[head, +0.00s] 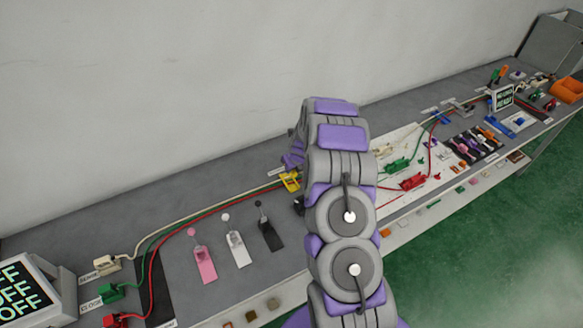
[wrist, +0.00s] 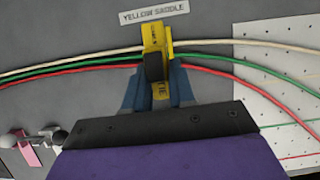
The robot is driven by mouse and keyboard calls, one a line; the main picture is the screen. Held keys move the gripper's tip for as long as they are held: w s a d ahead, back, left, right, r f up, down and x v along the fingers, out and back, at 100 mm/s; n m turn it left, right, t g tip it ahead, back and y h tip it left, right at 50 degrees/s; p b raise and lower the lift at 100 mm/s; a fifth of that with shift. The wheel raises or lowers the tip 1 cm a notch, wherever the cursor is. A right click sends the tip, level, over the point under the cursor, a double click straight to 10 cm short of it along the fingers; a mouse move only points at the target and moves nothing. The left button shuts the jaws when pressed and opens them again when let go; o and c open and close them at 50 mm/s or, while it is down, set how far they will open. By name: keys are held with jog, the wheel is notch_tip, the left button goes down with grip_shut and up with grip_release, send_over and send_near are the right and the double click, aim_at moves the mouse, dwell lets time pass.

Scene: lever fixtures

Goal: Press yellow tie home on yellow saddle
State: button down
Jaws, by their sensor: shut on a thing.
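The yellow saddle (wrist: 156,37) sits on the grey bench just below its printed label, and it also shows in the head view (head: 290,181) left of my arm. My gripper (wrist: 158,82) is shut on the yellow tie (wrist: 161,91), whose lettered end shows between the blue fingers. A dark block covers part of the tie and saddle, so I cannot tell how far the tie is seated. White, green and red cables run through the saddle area. In the head view my arm hides most of the gripper.
Pink, white and black levers (head: 236,247) stand left of my arm. A sign box (head: 28,290) stands at the far left. The wall runs behind the bench.

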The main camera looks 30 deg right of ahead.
jog(key=shift+d, duration=0.15)
jog(key=shift+p, duration=0.4)
jog(key=shift+a+r+p, duration=0.15)
jog(key=shift+a+p, duration=0.1)
jog(key=shift+p, duration=0.05)
jog(key=shift+a+f, duration=0.25)
jog(key=shift+f, duration=0.5)
jog(key=shift+d+f+b, duration=0.1)
jog(key=shift+f+b, duration=0.3)
jog(key=shift+f, duration=0.25)
jog(key=shift+d+f, duration=0.25)
jog(key=shift+a, duration=0.2)
jog(key=shift+d+r+p, duration=0.15)
jog(key=shift+p, duration=0.45)
jog(key=shift+f, duration=0.95)
